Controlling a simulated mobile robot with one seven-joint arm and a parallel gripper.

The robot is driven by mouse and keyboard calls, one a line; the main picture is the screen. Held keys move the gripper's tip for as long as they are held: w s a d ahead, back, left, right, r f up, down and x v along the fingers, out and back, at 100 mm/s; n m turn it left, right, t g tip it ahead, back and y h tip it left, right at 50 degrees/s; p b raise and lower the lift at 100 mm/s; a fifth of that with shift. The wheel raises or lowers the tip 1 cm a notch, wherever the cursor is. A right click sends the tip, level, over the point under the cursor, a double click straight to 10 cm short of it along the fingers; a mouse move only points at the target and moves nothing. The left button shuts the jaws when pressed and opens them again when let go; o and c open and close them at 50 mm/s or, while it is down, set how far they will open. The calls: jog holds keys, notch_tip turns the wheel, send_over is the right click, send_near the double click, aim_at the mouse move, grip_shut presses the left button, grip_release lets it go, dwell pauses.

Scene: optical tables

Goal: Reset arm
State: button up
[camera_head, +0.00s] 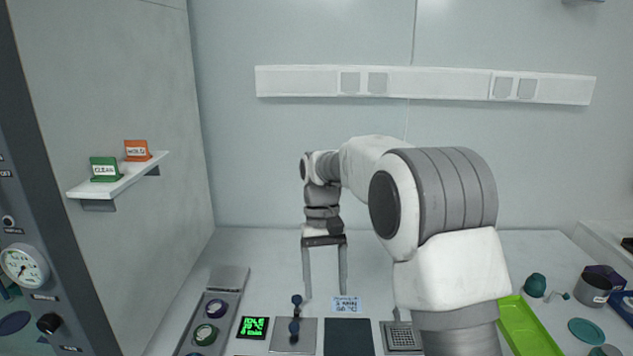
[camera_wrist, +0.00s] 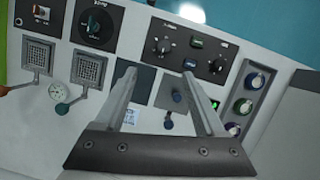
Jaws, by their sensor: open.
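My arm reaches out over the white table in the head view, bent, with my gripper (camera_head: 325,285) pointing down. Its two long grey fingers are apart with nothing between them. In the wrist view my gripper (camera_wrist: 160,88) is also open and empty, above the table. A plate with a dark-knobbed lever (camera_head: 295,328) lies just below and left of the fingers in the head view. The same lever (camera_wrist: 177,97) shows near the right finger in the wrist view. I cannot tell the exact height of the fingertips.
A green display (camera_head: 253,327), a panel with round knobs (camera_head: 210,310) and a small label (camera_head: 346,304) lie near my gripper. A green tray (camera_head: 528,330) and a dark grey pot (camera_head: 593,290) are at right. A wall shelf (camera_head: 118,175) holds CLEAN and orange signs.

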jog(key=s+d+r+t, duration=0.3)
jog(key=s+d+r, duration=0.25)
jog(key=r, duration=0.25)
jog(key=s+d+m+t, duration=0.1)
jog(key=s+d+t, duration=0.2)
jog(key=s, duration=0.6)
jog(key=s+d+t, duration=0.3)
jog(key=s, duration=0.7)
jog(key=shift+d+r+m+y, duration=0.3)
jog(key=shift+d+r+m, duration=0.05)
jog(key=shift+m, duration=0.05)
